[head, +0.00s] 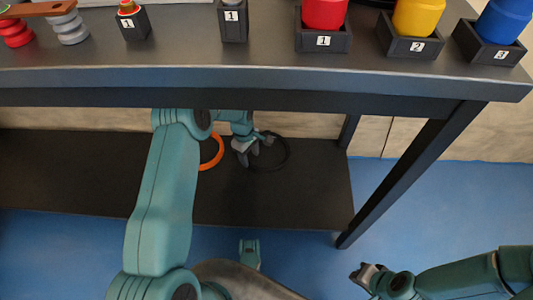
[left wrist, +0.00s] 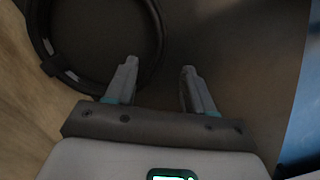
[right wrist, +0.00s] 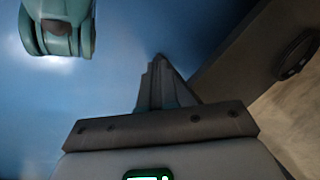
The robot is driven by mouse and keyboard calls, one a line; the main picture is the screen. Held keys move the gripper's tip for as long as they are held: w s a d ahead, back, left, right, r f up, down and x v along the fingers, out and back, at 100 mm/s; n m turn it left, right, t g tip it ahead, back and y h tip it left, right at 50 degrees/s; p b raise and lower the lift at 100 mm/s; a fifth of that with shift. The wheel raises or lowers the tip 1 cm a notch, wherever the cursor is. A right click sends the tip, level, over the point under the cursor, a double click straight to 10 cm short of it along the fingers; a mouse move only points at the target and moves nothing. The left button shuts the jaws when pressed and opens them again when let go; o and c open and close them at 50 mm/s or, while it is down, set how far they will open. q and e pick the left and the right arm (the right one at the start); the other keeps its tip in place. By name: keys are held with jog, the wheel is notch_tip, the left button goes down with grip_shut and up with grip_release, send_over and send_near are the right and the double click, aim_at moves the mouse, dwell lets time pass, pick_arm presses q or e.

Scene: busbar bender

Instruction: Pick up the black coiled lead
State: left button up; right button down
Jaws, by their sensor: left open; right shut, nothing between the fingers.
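The black coiled lead (head: 288,155) lies as a dark ring on the dark lower shelf (head: 110,180) under the table. My left gripper (head: 246,152) reaches under the tabletop and is at the left side of this ring. In the left wrist view the lead (left wrist: 61,71) is at the upper left. The open left fingers (left wrist: 158,72) point toward the shelf there, with the left finger overlapping the ring's lower right edge. Nothing is held between them. My right gripper (head: 366,272) is shut and empty above the blue floor, and its closed fingers (right wrist: 157,65) show in the right wrist view.
An orange ring (head: 215,155) lies left of the lead, partly behind my left arm. The tabletop edge (head: 270,77) runs above the shelf, and a table leg (head: 400,175) slants at the right. Numbered holders with red (head: 325,12), yellow and blue parts stand on top.

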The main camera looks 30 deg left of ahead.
pick_arm(q)
jog(key=f+b, duration=0.1)
jog(key=f, duration=0.1)
jog(key=d+f+b, duration=0.1)
jog(key=f+b, duration=0.1)
jog(key=f, duration=0.1)
pick_arm(e)
jog(key=w+f, duration=0.1)
jog(key=w+f+t, duration=0.1)
jog(key=f, duration=0.1)
jog(key=shift+d, duration=0.2)
pick_arm(q)
grip_shut()
jog(key=shift+w+r, duration=0.1)
